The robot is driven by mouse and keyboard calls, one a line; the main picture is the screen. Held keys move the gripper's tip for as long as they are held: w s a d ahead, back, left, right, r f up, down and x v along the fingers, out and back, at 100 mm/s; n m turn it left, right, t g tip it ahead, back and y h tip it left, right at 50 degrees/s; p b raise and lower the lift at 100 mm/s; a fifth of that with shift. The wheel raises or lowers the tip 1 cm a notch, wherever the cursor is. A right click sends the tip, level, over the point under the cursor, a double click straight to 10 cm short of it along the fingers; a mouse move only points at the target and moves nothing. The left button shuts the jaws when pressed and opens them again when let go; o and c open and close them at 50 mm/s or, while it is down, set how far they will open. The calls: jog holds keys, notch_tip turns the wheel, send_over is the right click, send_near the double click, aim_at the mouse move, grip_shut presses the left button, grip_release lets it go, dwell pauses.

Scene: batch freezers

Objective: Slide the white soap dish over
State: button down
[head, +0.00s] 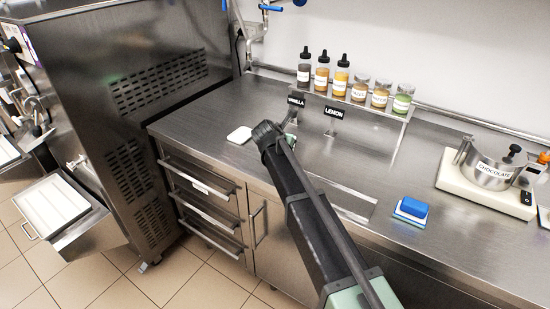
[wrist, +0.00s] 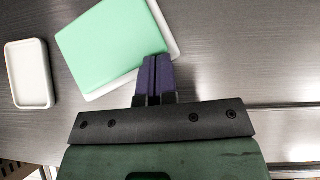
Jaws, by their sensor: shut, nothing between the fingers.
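A white soap dish (wrist: 30,75), shallow with a raised rim, lies at the left of the wrist view. A white dish, likely the same one, shows in the head view (head: 239,135) on the steel counter, just left of my arm. My gripper (wrist: 155,60) is shut and empty. Its dark fingers are to the right of the dish, with a gap between. The fingertips overlap the lower right edge of a green slab (wrist: 108,47) on a white base; I cannot tell whether they touch it. My arm hides the fingertips in the head view.
Several bottles and jars (head: 360,90) stand on a raised shelf at the back, near the VANILLA (head: 296,101) and LEMON (head: 334,112) labels. A blue sponge (head: 412,207) lies at the front edge. Counter left of the dish is clear.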

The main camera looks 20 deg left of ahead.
jog(key=shift+w+d, duration=0.15)
jog(key=shift+w, duration=0.8)
